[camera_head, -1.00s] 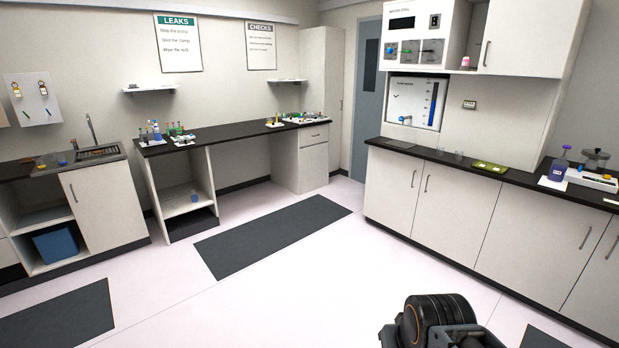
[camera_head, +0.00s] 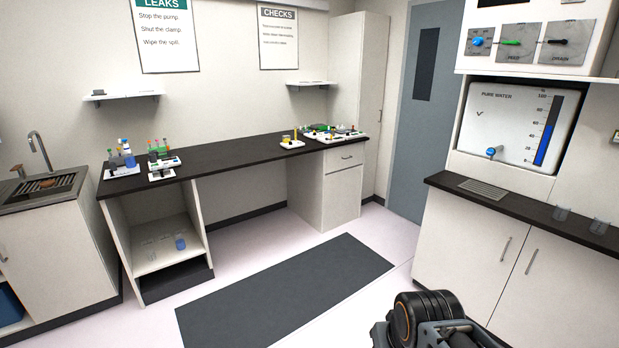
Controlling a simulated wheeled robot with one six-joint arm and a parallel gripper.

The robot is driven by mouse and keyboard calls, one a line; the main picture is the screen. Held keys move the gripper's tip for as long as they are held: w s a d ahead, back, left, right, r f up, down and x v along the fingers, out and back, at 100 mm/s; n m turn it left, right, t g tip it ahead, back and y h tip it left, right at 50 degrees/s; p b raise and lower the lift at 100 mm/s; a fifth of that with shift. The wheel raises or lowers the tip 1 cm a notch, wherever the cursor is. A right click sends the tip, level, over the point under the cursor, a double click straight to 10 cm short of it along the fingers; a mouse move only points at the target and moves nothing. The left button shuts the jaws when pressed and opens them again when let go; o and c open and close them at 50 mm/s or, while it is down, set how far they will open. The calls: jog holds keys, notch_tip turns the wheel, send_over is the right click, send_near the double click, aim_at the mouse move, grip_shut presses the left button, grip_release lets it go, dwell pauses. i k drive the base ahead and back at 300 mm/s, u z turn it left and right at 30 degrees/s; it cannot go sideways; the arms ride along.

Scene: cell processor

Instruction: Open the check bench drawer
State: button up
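The check bench (camera_head: 236,149) stands along the far wall, with a dark top and the CHECKS poster (camera_head: 278,37) above its right part. Its drawer (camera_head: 345,158) is the pale front with a small dark handle (camera_head: 346,157) at the top of the right-hand cabinet, over a door. The drawer looks closed and nothing blocks its front. Part of my arm shows at the bottom right of the picture, well short of the bench. My gripper's fingers do not show.
A dark floor mat (camera_head: 285,290) lies before the bench. A counter (camera_head: 525,215) with cabinets stands at the right, and a sink unit (camera_head: 45,190) at the left. The pale floor between is clear. Small bottles and trays stand on the bench top.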

aim_at(342, 157)
jog(key=i, duration=2.7)
jog(key=z, duration=0.15)
jog(key=i, duration=3)
jog(key=z, duration=0.15)
